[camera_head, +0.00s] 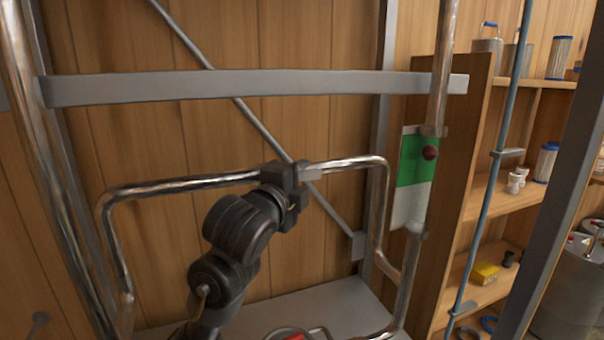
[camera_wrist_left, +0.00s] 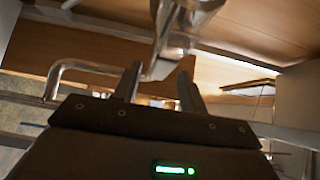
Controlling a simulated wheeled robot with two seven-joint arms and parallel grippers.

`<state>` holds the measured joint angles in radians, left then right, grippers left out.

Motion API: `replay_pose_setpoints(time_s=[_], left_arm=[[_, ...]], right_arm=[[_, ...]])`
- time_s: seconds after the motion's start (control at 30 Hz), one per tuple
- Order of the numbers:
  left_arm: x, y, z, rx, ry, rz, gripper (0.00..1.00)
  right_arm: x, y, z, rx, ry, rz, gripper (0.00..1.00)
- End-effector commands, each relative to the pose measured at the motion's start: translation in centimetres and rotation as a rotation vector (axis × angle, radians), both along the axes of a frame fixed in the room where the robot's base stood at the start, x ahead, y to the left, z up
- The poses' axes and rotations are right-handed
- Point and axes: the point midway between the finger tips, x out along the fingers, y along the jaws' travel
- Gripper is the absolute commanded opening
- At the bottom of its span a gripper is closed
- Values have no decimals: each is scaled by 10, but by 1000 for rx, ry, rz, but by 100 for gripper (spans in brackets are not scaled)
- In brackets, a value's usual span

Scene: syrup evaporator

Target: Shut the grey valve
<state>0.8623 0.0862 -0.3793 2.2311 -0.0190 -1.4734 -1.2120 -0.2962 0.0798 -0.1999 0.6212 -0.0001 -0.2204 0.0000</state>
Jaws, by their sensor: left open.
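The grey valve (camera_head: 311,174) sits on the horizontal run of the bent metal pipe in the head view, partly hidden by my left gripper (camera_head: 288,182). In the left wrist view, its light grey lever end (camera_wrist_left: 163,66) reaches between the two fingers of my left gripper (camera_wrist_left: 158,85). The fingers are open, one on each side of the lever. I cannot tell whether either finger touches it. My right gripper is in neither view.
The shiny pipe (camera_head: 180,186) bends down on both sides of my left arm. A flat grey bar (camera_head: 250,85) crosses above. A green and white plate (camera_head: 414,170) with a red ball is on the right pipe. Wooden shelves (camera_head: 480,195) stand behind it.

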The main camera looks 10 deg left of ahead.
Motion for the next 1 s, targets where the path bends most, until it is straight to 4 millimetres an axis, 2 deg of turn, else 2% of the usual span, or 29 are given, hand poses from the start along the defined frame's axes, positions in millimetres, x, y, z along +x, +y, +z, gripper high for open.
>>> replay_pose_setpoints(time_s=[0.13, 0.43, 0.77, 1.0], left_arm=[[9, -2, 0, 1, 1, 0, 42], [10, -2, 0, 0, -1, 0, 42], [10, -2, 0, 0, 0, 0, 0], [10, -2, -1, -1, -1, 0, 0]], right_arm=[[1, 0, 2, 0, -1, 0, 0], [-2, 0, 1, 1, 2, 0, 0], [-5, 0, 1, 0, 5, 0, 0], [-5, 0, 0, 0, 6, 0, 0]])
